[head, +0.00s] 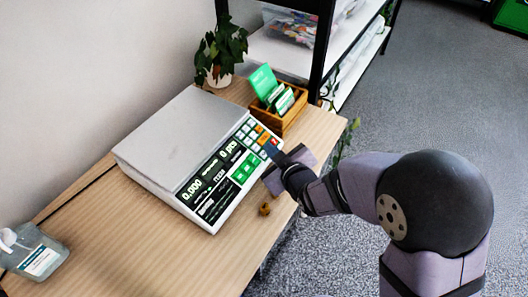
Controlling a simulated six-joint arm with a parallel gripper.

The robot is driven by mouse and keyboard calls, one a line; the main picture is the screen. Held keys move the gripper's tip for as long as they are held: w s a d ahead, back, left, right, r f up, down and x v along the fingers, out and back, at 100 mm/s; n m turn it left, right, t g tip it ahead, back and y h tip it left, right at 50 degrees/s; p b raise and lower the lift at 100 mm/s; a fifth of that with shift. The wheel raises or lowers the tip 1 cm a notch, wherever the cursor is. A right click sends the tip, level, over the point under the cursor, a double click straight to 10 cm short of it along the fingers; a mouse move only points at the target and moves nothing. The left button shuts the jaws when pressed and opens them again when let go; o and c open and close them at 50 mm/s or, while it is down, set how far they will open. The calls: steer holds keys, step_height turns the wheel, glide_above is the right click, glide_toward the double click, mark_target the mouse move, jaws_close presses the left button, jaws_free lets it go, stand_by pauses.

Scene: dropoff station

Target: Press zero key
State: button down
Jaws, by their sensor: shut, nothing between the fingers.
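A counting scale (165,141) with a flat grey pan lies on the wooden table. Its sloped front panel has dark displays (207,173) reading 0.000 and 0 pcs. The keypad (256,137) has white, orange and red keys, with green keys (245,168) nearer the displays. The zero key cannot be made out by its label at this size. My gripper (271,152) is shut and empty, with its dark tip at the keypad's right edge by the red key. I cannot tell whether it touches a key. The gripper hides the panel's lower right part.
A wooden box (282,121) of green and white cards stands just beyond the scale, beside a potted plant (221,54). A small brown object (264,209) lies near the table's front edge. A clear bottle (35,252) is at lower left. A black-framed shelf (325,50) stands behind.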

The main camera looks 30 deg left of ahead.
steer(key=r+p, duration=0.1)
steer(key=d+r+p, duration=0.1)
steer(key=r, duration=0.2)
steer(key=shift+d+p, duration=0.4)
stand_by(0.4)
steer(key=w+d+r+m+g+h+p, duration=0.2)
steer(key=d+m+h+p, duration=0.45)
steer(key=d, duration=1.55)
steer(key=s+d+r+m+g+h+p, duration=0.2)
steer(key=s+d+m+g, duration=0.1)
steer(key=s+d, duration=0.4)
steer(key=s+d+r+m+g+h+p, duration=0.1)
steer(key=s+d+r+m+g+p, duration=0.1)
steer(key=s+d+m, duration=0.4)
steer(key=s+d+r, duration=0.1)
steer(key=d, duration=0.4)
steer(key=shift+s+g+h+p, duration=0.3)
steer(key=shift+g+h, duration=0.05)
steer(key=shift+g, duration=0.05)
